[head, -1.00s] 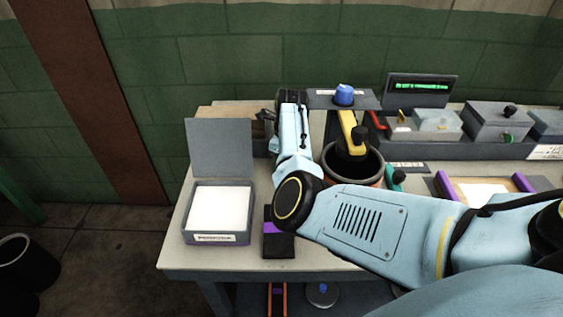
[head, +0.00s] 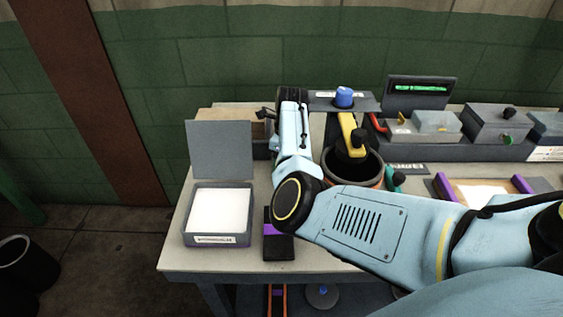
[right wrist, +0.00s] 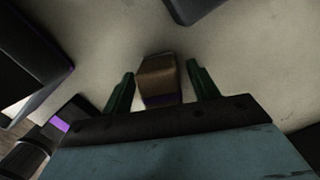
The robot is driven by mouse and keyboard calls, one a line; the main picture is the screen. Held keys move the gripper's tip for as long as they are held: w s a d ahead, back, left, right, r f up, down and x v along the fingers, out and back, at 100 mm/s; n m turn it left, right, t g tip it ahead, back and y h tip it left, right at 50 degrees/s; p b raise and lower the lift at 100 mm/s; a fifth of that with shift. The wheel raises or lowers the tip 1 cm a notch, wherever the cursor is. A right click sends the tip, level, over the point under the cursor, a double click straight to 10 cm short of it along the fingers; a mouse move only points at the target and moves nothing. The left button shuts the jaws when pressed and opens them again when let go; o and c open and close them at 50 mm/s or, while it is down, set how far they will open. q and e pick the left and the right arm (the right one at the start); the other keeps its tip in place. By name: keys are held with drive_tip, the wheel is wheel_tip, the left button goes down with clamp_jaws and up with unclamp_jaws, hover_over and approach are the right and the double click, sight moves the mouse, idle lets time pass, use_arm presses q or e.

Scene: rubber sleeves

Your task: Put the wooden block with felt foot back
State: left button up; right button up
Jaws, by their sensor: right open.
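The wooden block (right wrist: 158,75) shows in the right wrist view as a small brown block with a dark purplish band at its near end. It lies on the pale table top between the two green fingers of my right gripper (right wrist: 161,78). The fingers are open, with a gap visible on each side of the block. In the head view my right arm reaches in from the right and bends toward the back of the table. It hides the block and the fingers there. My left gripper is not in view.
A grey open-lidded box (head: 203,240) with a white inside stands at the table's left. A dark block with a purple strip (head: 280,246) lies beside it. A dark round pot (head: 357,168) and a blue knob (head: 344,96) are right of my wrist. Grey devices (head: 497,121) line the back right.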

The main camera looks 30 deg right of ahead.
drive_tip(key=r, duration=0.3)
drive_tip(key=r+p, duration=0.1)
drive_tip(key=r, duration=0.2)
drive_tip(key=s+r, duration=0.1)
drive_tip(key=r, duration=0.3)
drive_tip(key=shift+d+p, duration=0.35)
drive_tip(key=shift+p, duration=0.05)
drive_tip(key=shift+r, duration=0.4)
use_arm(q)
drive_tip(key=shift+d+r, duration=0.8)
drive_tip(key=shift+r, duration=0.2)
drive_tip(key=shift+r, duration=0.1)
use_arm(e)
drive_tip(key=shift+r, duration=0.1)
